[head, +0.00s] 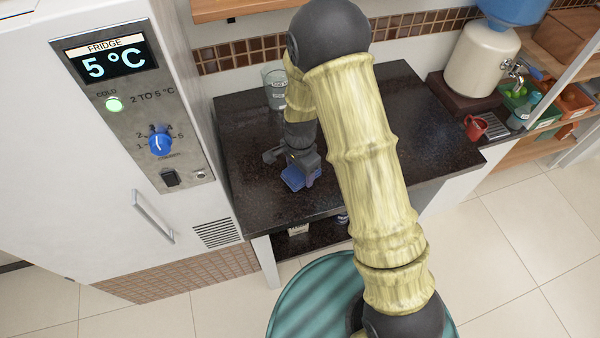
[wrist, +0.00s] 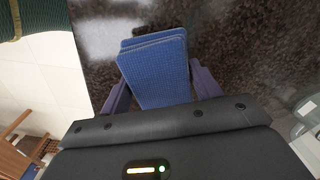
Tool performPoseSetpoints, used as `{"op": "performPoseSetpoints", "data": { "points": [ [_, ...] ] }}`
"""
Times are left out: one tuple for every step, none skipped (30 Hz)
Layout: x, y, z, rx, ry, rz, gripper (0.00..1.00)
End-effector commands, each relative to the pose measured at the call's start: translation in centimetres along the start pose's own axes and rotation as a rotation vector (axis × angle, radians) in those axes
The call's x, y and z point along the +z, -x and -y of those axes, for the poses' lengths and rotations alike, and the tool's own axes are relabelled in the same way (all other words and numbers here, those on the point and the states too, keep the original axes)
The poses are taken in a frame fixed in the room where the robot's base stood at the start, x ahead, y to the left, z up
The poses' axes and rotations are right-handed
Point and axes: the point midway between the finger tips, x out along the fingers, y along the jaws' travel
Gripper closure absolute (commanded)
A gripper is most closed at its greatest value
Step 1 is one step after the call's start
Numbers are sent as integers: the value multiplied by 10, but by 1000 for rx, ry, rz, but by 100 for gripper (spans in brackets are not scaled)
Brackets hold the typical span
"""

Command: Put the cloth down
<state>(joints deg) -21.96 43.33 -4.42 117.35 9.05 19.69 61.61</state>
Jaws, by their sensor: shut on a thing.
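The cloth (wrist: 158,75) is blue and folded, and in the wrist view it sits between my two fingers. My gripper (wrist: 158,92) is shut on it. In the head view the blue cloth (head: 300,177) shows below my gripper (head: 302,168), over the front left part of the dark countertop (head: 370,170). I cannot tell whether the cloth touches the counter. My arm hides part of the counter.
A white fridge (head: 80,190) stands close on the left. A clear container (head: 274,88) stands behind my gripper. A water dispenser (head: 482,60) and a red cup (head: 475,127) are at the back right. The countertop's front left is bare.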

Motion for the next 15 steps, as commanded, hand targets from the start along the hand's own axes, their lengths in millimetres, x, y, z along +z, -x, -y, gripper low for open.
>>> {"op": "performPoseSetpoints", "data": {
  "points": [
    [0, -6, 0, 3, 0, 1, 62],
    [0, -10, -1, 4, -1, 2, 62],
    [0, -15, 0, 2, -1, 1, 62],
    [0, -17, 0, 2, -1, 1, 62],
    [0, -19, 0, 2, -1, 1, 62],
    [0, -21, 0, 1, -1, 1, 62],
    [0, -21, 0, 0, 0, 0, 62],
    [0, -21, 0, -1, 0, 0, 62],
    [0, -21, 0, -1, 0, 0, 62],
    [0, -21, 0, -1, 0, 0, 62],
    [0, -21, 0, -1, 0, 0, 62],
    [0, -21, 0, -1, 0, 0, 62],
    [0, -21, 0, -1, 0, 0, 62],
    [0, -22, 0, -1, 0, 0, 62],
    [0, -23, 0, 0, 0, 0, 62]
  ]
}}
